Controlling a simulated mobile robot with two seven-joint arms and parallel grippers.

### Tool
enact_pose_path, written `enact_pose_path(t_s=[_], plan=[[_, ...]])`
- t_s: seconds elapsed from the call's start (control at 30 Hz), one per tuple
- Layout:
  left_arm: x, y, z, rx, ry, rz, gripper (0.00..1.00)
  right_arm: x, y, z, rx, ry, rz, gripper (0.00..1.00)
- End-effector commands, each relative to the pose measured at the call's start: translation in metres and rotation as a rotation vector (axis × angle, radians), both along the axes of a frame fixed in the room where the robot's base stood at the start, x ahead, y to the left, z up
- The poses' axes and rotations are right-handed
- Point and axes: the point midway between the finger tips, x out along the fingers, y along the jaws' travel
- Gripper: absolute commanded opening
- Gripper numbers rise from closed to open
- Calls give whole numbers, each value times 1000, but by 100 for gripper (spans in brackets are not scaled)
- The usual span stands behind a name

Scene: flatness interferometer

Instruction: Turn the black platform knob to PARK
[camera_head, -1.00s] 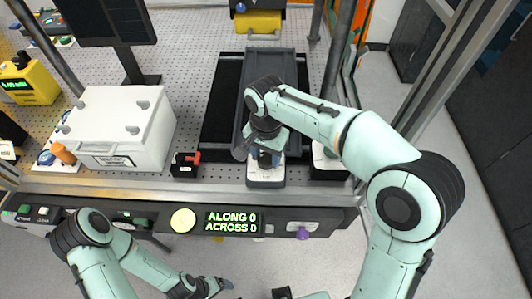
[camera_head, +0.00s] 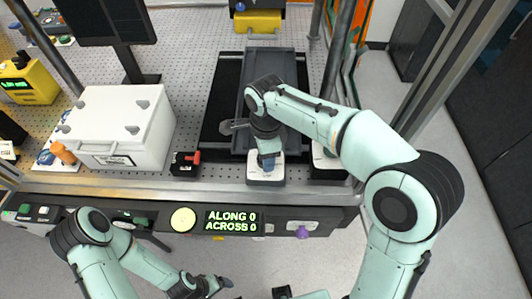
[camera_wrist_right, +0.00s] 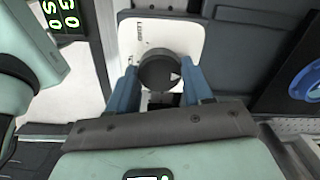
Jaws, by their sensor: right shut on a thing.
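The black platform knob (camera_wrist_right: 158,70) is round with a small white pointer mark facing right in the right wrist view. In the head view the same white plate (camera_head: 264,182) lies at the table's front edge, with the knob hidden by my gripper. My right gripper (camera_wrist_right: 159,78) is shut on the knob, one blue finger on each side; it also shows in the head view (camera_head: 267,160). My left gripper (camera_head: 215,284) is low, away from the table; its jaws are unclear.
A dark tray-like platform (camera_head: 283,65) lies behind the plate. A white box (camera_head: 120,120) and a small black block with a red part (camera_head: 185,164) stand to the left. The front panel carries a display (camera_head: 233,221) reading ALONG 0, ACROSS 0.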

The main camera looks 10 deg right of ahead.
Motion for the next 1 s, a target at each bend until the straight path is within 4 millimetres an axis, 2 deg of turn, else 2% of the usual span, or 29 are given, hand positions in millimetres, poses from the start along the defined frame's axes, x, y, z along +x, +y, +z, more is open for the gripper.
enact_pose_path(t_s=[0.4, 0.9, 0.93, 1.0], plan=[[0, 0, 0, 0, 0, 0, 85, 0, 0, 1, 0, -2, -167, 20], [0, 0, 0, 0, 0, 0, 85, 0, 0, 1, 0, -2, -184, 20], [0, 0, 0, 0, 0, 0, 85, 0, 0, 1, 0, -2, -184, 57], [0, 0, 0, 0, 0, 0, 85, 0, 0, 1, 0, -2, -184, 76]])
